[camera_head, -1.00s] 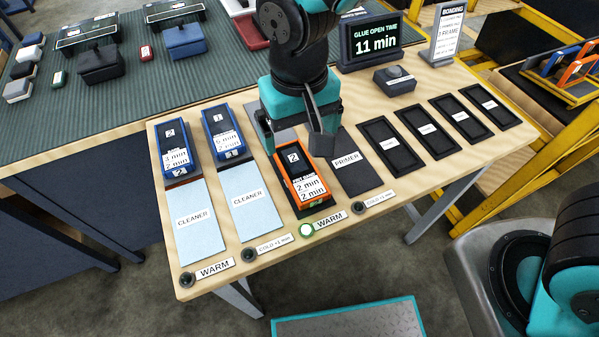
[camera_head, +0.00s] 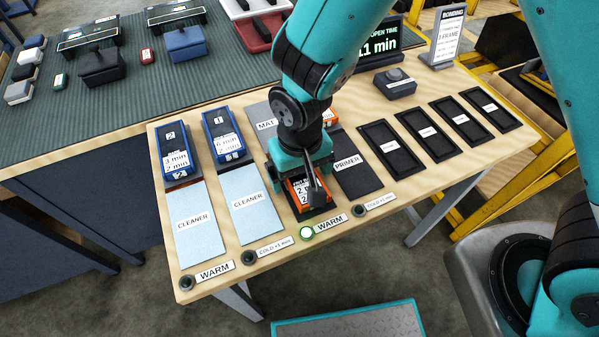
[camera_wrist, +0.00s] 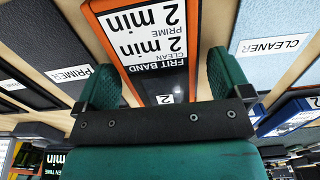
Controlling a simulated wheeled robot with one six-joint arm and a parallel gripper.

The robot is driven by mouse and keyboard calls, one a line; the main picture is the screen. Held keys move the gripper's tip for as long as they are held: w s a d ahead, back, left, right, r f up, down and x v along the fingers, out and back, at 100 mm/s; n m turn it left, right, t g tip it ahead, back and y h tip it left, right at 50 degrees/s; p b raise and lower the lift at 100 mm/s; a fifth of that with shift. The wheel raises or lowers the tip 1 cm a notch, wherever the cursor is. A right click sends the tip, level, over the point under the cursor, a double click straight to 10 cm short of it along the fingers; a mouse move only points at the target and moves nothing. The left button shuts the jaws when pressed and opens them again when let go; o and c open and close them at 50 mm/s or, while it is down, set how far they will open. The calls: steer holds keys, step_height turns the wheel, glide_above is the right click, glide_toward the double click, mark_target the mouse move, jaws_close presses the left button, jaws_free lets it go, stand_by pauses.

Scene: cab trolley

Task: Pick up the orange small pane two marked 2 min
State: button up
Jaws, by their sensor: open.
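The orange small pane two (camera_head: 297,189) lies on a dark pad on the wooden bench, partly hidden under my gripper. In the wrist view the orange pane (camera_wrist: 135,60) shows white labels reading 2 min prime and 2 min clean, the words frit band, and a small 2 at the near end. My gripper (camera_head: 305,183) is pointed down over it and open. In the wrist view its two green fingers (camera_wrist: 165,82) stand on either side of the pane's near end. I cannot tell whether they touch it.
Blue panes two (camera_head: 175,150) and one (camera_head: 223,137) lie to the left, above pale cleaner pads (camera_head: 200,245). The primer pad (camera_head: 358,180) is close on the right, then several black trays (camera_head: 390,145). Another orange item (camera_head: 330,115) shows partly behind my arm.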

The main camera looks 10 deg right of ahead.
steer(key=c, duration=1.2)
steer(key=shift+r, duration=0.15)
